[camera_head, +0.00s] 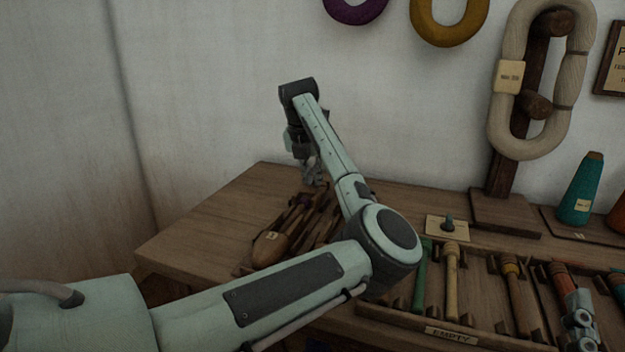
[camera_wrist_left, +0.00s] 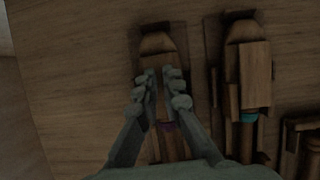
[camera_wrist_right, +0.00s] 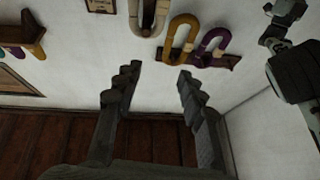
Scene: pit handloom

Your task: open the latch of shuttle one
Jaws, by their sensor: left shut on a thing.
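Wooden shuttles lie side by side in a rack on the left part of the bench; in the head view a brown shuttle (camera_head: 270,247) with a small tag shows nearest. The fingers hide most of that part. In the head view my left gripper (camera_head: 314,178) is low over the far end of the rack. My right gripper (camera_wrist_right: 159,72) is open and empty, facing the wall.
Beside the held shuttle is another shuttle (camera_wrist_left: 247,75) with teal thread. A bobbin tray (camera_head: 395,318) marked EMPTY lies to the right. A yarn skein (camera_head: 503,115) hangs on a wooden stand, and a teal cone (camera_head: 580,190) stands at the back right.

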